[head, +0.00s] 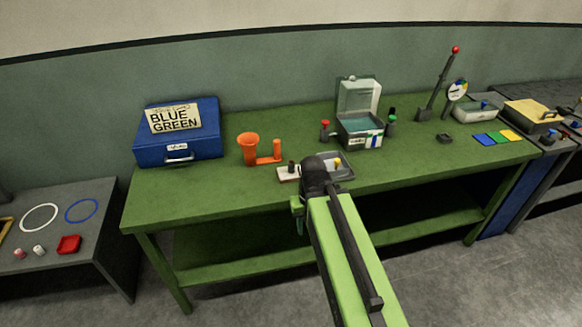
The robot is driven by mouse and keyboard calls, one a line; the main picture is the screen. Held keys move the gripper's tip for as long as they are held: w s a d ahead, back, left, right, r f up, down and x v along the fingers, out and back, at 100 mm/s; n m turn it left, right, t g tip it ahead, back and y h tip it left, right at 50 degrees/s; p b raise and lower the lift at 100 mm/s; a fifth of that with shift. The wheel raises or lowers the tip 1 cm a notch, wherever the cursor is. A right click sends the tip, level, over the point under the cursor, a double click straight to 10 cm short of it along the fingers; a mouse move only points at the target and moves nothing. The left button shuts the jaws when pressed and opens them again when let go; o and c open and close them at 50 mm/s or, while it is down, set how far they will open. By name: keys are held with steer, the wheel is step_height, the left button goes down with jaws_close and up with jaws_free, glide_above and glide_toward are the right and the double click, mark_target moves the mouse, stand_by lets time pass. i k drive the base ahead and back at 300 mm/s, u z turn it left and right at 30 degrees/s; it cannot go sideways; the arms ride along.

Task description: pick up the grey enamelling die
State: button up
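A small dark grey block with a hollow top (445,138) lies on the green table, right of the middle; it looks like the enamelling die, but it is too small to be certain. My gripper (299,227) shows as a small green and dark part at the end of my arm, by the table's front edge. It is far to the left of the grey block and apart from it. My arm hides part of it, and its fingers are too small to read.
The green table (210,200) carries a blue case (150,150), an orange funnel piece (249,150), a grey tray (345,173) partly behind my arm, an open-lidded box (357,135), a red-knobbed lever (438,85) and coloured tiles (497,137). A low dark table (100,245) stands left.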

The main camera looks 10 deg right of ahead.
mark_target(291, 164)
steer(key=z, duration=0.05)
steer(key=k, duration=0.55)
steer(key=u, duration=0.65)
steer(key=i, duration=1.6)
steer(key=u, duration=0.7)
